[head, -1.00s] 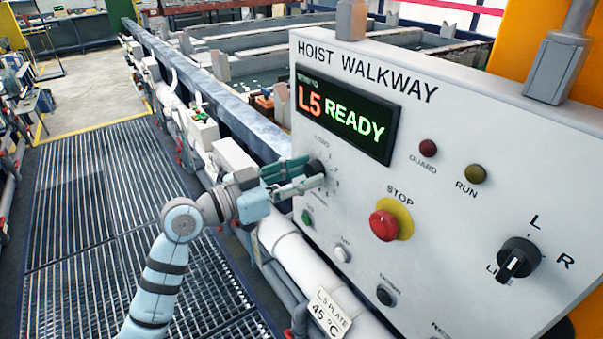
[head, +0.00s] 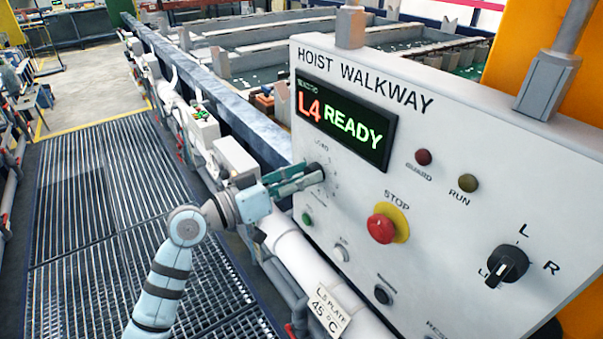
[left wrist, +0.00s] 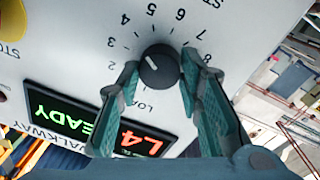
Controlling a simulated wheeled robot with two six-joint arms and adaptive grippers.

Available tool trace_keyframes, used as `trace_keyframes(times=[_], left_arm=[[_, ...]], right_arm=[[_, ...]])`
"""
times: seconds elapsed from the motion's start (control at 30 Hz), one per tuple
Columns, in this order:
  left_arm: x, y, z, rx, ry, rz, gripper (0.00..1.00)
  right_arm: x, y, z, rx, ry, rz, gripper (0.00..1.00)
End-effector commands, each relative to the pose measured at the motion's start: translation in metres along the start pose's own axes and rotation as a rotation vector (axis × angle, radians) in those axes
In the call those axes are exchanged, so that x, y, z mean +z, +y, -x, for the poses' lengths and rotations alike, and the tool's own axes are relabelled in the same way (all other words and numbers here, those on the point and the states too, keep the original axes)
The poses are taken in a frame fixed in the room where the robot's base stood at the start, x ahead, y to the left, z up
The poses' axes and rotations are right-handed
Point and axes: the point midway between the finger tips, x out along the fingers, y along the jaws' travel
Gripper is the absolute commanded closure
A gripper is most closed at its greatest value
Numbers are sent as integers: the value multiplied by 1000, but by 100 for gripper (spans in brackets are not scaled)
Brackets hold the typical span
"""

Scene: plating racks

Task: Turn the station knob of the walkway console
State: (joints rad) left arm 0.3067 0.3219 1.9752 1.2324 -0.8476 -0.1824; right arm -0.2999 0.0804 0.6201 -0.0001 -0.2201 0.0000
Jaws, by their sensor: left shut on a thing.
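The walkway console (head: 450,115) is a white panel at right in the head view, headed HOIST WALKWAY. Its display (head: 345,122) reads "L4 READY". The station knob (head: 316,171) is black and sits below the display. My left gripper (head: 308,177) is shut on the knob, partly covering it in the head view. In the left wrist view, the round knob (left wrist: 158,70) sits between the two green fingers, within a ring of numbers. Its white pointer mark aims toward the 4. My right gripper is out of view.
A red STOP button (head: 381,228) on a yellow collar, small buttons and an L/R selector (head: 508,262) share the panel. White pipes with a tag (head: 328,308) run below it. A grated walkway (head: 100,215) lies clear at left.

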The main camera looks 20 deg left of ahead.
Motion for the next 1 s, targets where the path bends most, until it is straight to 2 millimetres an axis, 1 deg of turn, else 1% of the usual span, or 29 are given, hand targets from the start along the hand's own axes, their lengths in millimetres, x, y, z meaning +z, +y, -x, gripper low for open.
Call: trace_keyframes(times=[0.03,0.5,0.53,0.63,0.67,0.93,1.0], left_arm=[[-2,1,0,0,5,9,95],[-2,1,0,1,9,30,95],[-2,1,0,1,9,30,66],[-2,0,0,1,8,30,50],[-2,0,0,1,8,30,47],[-1,0,0,1,5,31,47],[0,0,4,0,5,30,47]], right_arm=[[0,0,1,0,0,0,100],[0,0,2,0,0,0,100],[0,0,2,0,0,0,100],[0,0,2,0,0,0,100],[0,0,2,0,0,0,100],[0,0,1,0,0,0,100],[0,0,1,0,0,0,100]])
